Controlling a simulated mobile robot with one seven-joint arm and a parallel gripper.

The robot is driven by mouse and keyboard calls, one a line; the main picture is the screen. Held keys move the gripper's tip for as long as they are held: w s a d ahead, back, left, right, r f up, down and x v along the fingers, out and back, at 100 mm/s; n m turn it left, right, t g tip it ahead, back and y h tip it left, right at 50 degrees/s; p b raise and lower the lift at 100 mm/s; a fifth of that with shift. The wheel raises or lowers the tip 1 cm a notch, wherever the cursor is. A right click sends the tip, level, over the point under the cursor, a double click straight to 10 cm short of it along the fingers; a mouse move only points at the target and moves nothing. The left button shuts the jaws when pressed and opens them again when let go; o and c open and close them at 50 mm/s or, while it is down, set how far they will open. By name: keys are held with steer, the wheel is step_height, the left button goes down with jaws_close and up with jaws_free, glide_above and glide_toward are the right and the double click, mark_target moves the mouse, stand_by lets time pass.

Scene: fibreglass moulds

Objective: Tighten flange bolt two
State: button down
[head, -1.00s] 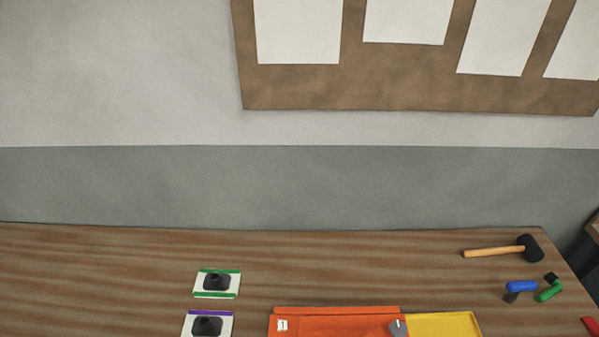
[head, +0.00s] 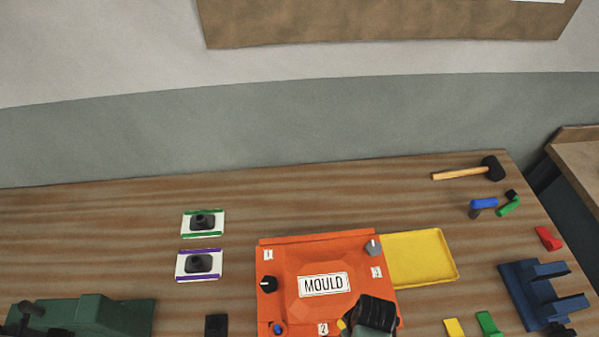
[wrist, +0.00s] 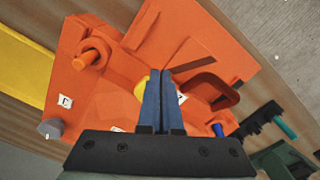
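The orange mould (head: 290,308) lies on the bench with a MOULD plate on top and small white labels. The label that reads 2 (head: 323,328) is near its front edge. A small yellow part (head: 341,324) shows beside that label; in the wrist view it (wrist: 141,88) is just left of my fingertips, partly hidden by them. My gripper (head: 373,318) is over the mould's front right part. In the wrist view its blue fingers (wrist: 160,78) are side by side, nearly touching, with nothing visible between them. Contact with the yellow part cannot be told.
A grey knob (head: 373,246) and a black knob (head: 269,284) sit on the mould. A yellow tray (head: 452,266) is to its right, a blue stand (head: 522,302) further right. Two pads with black pieces (head: 203,222) lie left. A mallet (head: 465,173) lies at the back. Bench behind the mould is clear.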

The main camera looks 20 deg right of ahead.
steer(key=shift+w+a, duration=0.2)
steer(key=shift+w, duration=0.05)
steer(key=shift+s+r+p, duration=0.15)
steer(key=shift+s+p, duration=0.15)
steer(key=shift+p, duration=0.2)
step_height(320, 180, up, 2)
steer(key=shift+s+r+p, duration=0.1)
steer(key=shift+p, duration=1.15)
steer(key=shift+s+r, duration=0.1)
steer(key=shift+r, duration=1.65)
